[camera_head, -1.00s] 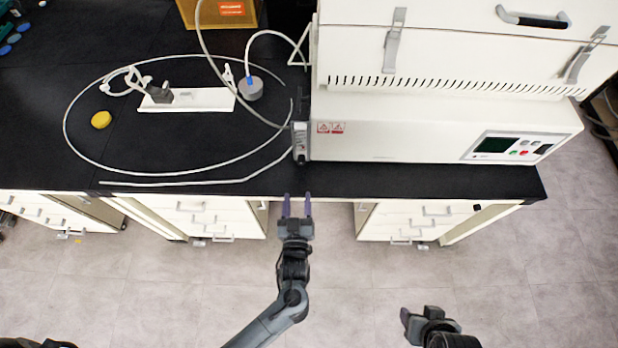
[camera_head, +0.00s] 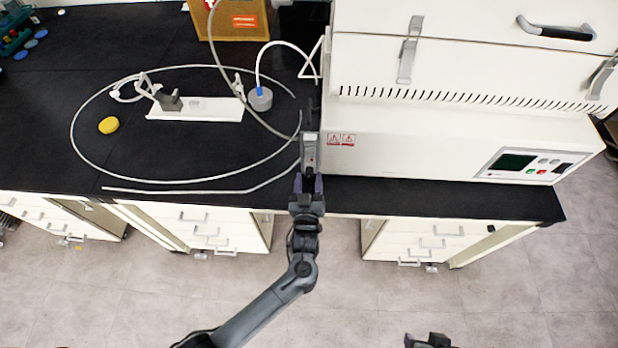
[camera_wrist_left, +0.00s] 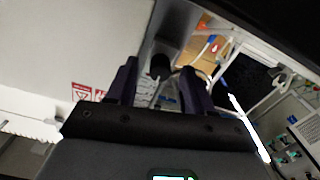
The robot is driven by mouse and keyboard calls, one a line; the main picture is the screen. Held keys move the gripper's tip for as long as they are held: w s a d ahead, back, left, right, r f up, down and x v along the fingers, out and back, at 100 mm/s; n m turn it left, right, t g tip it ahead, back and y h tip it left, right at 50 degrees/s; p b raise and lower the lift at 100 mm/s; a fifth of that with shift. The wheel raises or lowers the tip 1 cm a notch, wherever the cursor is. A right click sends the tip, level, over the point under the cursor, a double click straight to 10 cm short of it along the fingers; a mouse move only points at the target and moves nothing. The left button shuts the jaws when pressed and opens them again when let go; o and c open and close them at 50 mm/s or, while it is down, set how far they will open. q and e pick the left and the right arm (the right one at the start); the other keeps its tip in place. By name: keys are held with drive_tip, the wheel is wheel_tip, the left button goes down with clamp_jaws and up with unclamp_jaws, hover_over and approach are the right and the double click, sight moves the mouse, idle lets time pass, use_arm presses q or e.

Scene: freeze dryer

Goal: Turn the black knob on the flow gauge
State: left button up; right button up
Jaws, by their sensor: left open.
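The flow gauge (camera_head: 310,148) is a narrow grey upright piece on the left side of the white freeze dryer. In the left wrist view its grey body (camera_wrist_left: 176,26) carries the round black knob (camera_wrist_left: 160,65). My left gripper (camera_head: 308,182) is at the bench's front edge, right at the gauge's lower end. In the wrist view its open purple fingers (camera_wrist_left: 160,78) stand one on each side of the knob; contact cannot be made out. In the head view the knob is hard to make out. My right gripper (camera_head: 428,340) shows only partly at the bottom edge, away from the bench.
The white freeze dryer (camera_head: 430,150) stands close on the right of the gauge. A pale hose (camera_head: 180,181) loops over the black bench (camera_head: 60,110) around a white stand (camera_head: 195,108). A yellow object (camera_head: 109,125) lies left. Floor in front is clear.

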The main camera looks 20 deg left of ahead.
use_arm(q)
drive_tip(key=shift+w+a, duration=0.2)
drive_tip(key=shift+w, duration=0.35)
drive_tip(key=shift+c, duration=0.5)
clamp_jaws()
